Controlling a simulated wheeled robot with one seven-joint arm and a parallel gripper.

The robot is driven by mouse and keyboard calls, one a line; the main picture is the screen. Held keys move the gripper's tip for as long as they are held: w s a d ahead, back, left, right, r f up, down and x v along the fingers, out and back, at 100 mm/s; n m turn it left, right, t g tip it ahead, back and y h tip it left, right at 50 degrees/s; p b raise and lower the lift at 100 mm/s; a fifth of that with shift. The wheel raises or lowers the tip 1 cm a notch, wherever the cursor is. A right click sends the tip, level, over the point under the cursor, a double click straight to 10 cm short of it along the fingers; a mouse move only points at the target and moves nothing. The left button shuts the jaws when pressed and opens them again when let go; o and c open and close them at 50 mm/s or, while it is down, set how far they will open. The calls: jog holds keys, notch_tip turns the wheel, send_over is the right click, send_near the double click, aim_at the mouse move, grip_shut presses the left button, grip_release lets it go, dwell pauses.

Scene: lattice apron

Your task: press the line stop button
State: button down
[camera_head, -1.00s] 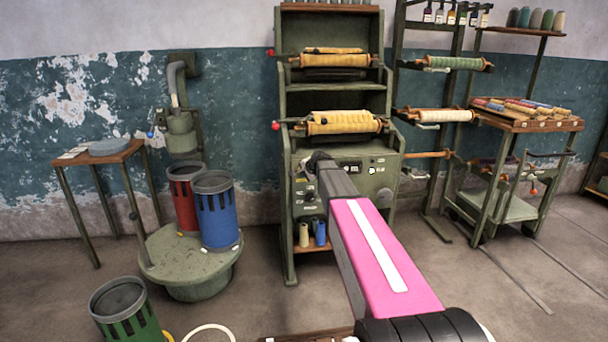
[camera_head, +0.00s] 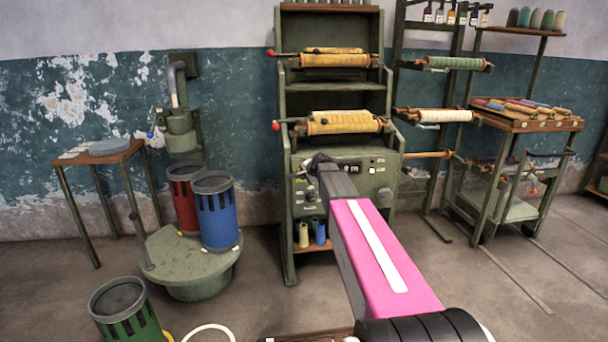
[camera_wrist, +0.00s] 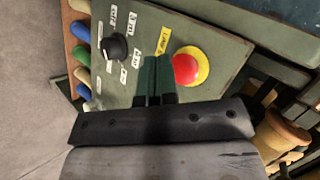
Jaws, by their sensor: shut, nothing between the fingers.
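In the wrist view, a red round button (camera_wrist: 186,68) with a yellow collar stands on a green control panel (camera_wrist: 213,50). A yellow label (camera_wrist: 163,41) lies beside it; its print is too small to read surely. I cannot tell how far the tips are from the panel. In the head view, the panel (camera_head: 352,180) is on the front of the green machine, and my arm hides the button and the fingers.
A black knob (camera_wrist: 115,47) with white labels sits on the panel left of my fingers. Spools (camera_head: 304,235) stand on a shelf below the panel. A yellow roller (camera_head: 343,122) is above it. Red and blue cans (camera_head: 216,215) stand on a round platform at the left.

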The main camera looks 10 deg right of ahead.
jog(key=s, duration=0.4)
jog(key=shift+s, duration=0.15)
dwell(0.5)
jog(key=s+f+n+g+h, duration=0.1)
jog(key=s+f+n+g, duration=0.2)
jog(key=s, duration=0.8)
jog(key=s+f+n+g+h, duration=0.1)
jog(key=s+f+n+g, duration=0.2)
jog(key=s+f, duration=0.5)
jog(key=s+f+n+g+h, duration=0.1)
jog(key=s+f+n+g, duration=0.2)
jog(key=s, duration=1.3)
notch_tip(320, 180, down, 4)
jog(key=shift+d+r+n+h, duration=0.25)
jog(key=shift+n+h, duration=0.15)
jog(key=shift+n, duration=0.6)
